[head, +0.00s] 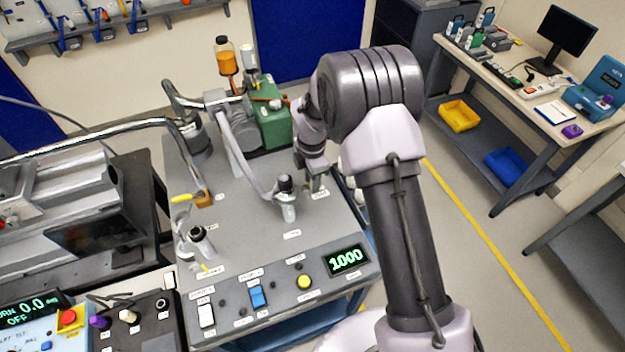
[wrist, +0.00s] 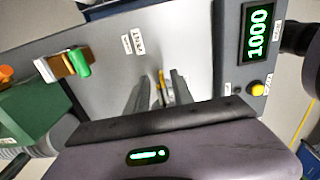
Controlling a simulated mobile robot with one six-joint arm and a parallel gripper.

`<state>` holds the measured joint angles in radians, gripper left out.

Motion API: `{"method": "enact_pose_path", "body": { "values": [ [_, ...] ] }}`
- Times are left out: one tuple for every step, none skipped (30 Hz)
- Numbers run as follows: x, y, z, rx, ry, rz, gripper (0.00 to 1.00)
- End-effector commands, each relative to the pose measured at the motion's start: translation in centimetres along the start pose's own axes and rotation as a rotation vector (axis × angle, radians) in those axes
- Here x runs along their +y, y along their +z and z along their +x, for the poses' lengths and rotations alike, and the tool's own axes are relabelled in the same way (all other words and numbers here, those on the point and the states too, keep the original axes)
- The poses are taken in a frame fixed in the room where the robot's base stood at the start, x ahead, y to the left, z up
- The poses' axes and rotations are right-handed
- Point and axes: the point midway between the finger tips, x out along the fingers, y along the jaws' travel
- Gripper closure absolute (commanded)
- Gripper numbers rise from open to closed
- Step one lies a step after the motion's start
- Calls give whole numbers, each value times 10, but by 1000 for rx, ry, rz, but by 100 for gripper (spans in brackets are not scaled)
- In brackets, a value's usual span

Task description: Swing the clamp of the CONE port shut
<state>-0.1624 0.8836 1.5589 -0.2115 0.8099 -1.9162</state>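In the head view, a port on the grey cart top (head: 250,225) has a hose joined to its dark-topped fitting (head: 287,188). Further left, a second port (head: 200,238) has silver clamp pieces (head: 182,222) standing beside it, with a yellow tab near them. The port labels are too small to read, so I cannot tell which is CONE. My gripper (head: 315,182) is low over the cart's right side, just right of the hose fitting. In the wrist view, its fingers (wrist: 160,92) are apart, with a thin yellow piece between them. My gripper body hides what lies below.
A green pump (head: 272,125) and an amber bottle (head: 227,62) stand at the back of the cart. The front panel has a display (head: 347,260) reading 1000 and a yellow button (head: 304,282). A metal hose (head: 90,140) arches across the left.

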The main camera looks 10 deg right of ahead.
Motion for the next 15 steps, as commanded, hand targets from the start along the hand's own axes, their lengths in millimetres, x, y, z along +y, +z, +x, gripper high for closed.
{"method": "enact_pose_path", "body": {
  "values": [
    [0,0,0,0,-1,0,72],
    [0,0,0,0,-1,1,72],
    [0,0,0,0,-1,1,72],
    [0,0,0,0,-1,1,72],
    [-1,0,0,0,-2,1,72],
    [-1,0,0,0,-2,1,72],
    [-1,0,0,0,-2,1,72],
    [-1,0,-1,0,-2,1,72],
    [0,0,-3,0,-1,1,72],
    [0,0,-6,0,-1,1,72],
    [0,0,-10,0,-1,1,72],
    [0,0,-18,0,0,1,72],
    [0,0,-24,0,1,1,72],
    [0,0,-32,0,1,1,72],
    [0,0,-44,0,2,2,72]
  ]
}}
